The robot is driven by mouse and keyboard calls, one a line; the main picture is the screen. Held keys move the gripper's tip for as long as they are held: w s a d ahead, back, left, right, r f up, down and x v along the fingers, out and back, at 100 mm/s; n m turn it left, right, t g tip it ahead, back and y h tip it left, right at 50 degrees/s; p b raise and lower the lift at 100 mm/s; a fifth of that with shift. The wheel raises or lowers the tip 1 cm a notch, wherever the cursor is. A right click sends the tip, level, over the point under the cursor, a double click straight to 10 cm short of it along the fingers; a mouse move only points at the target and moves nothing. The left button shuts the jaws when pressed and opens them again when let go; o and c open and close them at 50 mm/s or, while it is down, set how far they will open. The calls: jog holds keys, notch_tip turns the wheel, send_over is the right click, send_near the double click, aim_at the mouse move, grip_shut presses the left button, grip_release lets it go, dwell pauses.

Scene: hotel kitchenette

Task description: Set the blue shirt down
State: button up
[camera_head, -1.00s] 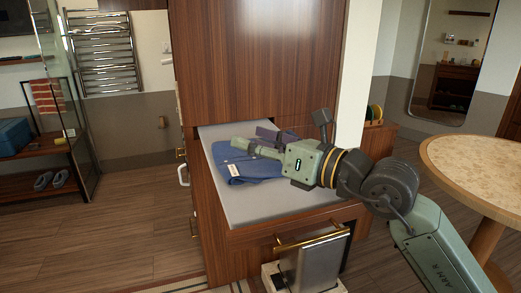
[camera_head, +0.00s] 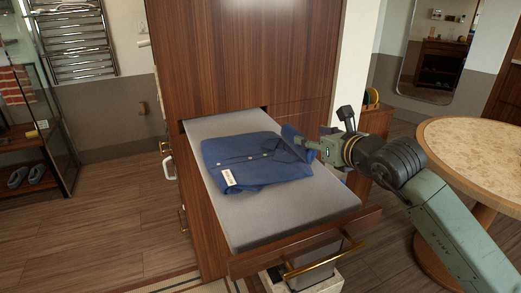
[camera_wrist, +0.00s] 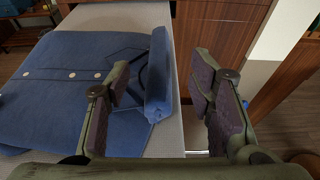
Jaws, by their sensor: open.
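The blue shirt (camera_head: 250,158) lies folded on the grey pull-out surface (camera_head: 245,225). Its buttons and a white tag (camera_head: 228,178) face up. In the wrist view the shirt (camera_wrist: 60,80) fills the left side, with a raised, rolled blue part (camera_wrist: 158,80) at its right edge. My gripper (camera_head: 300,145) is at the shirt's right edge in the head view. In the wrist view my gripper (camera_wrist: 160,105) is open, its two fingers wide apart. The left finger is over or beside the shirt; whether it touches cannot be told. Nothing is held between the fingers.
A tall wooden cabinet (camera_head: 230,60) rises behind the surface. A gold handle (camera_head: 325,262) is at its front. A round table (camera_head: 475,150) stands at right, near my arm. The grey surface in front of the shirt is clear.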

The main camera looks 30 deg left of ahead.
aim_at(300, 133)
jog(key=p+x, duration=0.2)
jog(key=x, duration=0.1)
jog(key=p+x, duration=0.1)
jog(key=shift+w+a+r, duration=0.2)
jog(key=shift+r, duration=0.05)
jog(key=shift+w+a+f, duration=0.3)
jog(key=shift+a+f, duration=0.05)
jog(key=shift+a, duration=0.05)
jog(key=shift+c, duration=0.5)
grip_shut()
